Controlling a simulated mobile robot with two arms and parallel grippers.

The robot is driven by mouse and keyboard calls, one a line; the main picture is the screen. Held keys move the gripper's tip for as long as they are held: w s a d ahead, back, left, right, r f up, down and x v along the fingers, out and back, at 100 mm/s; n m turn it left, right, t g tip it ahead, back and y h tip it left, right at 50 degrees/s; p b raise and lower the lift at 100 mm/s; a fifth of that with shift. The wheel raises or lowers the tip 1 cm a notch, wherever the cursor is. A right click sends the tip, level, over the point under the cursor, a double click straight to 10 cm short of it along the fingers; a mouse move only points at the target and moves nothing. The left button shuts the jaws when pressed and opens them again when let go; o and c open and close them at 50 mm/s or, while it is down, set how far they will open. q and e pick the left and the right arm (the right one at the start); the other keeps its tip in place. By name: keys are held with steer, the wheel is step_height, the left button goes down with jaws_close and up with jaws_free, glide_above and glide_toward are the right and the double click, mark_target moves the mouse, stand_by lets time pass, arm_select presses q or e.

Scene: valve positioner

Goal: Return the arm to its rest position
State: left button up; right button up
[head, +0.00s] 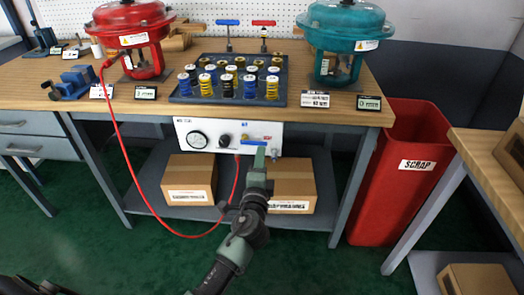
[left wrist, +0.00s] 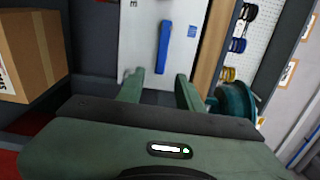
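My left gripper (head: 260,160) is raised in front of the white control panel (head: 182,126) under the bench edge. In the left wrist view my left gripper (left wrist: 159,85) has its two green fingers apart with nothing between them. A blue handle (left wrist: 163,47) on the panel lies beyond the fingertips, apart from them. In the head view the blue handle (head: 256,142) shows just above the gripper. My left arm reaches in from the bottom middle of the head view. My right gripper does not show.
The bench (head: 345,108) carries a red actuator (head: 132,20), a teal actuator (head: 345,22) and a tray (head: 180,99) of springs. Cardboard boxes (head: 190,175) stand on the lower shelf. A red hose (head: 120,140) hangs at left. A red scrap bin (head: 400,200) stands right.

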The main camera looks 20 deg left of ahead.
arm_select(q)
steer(key=shift+v, duration=0.8)
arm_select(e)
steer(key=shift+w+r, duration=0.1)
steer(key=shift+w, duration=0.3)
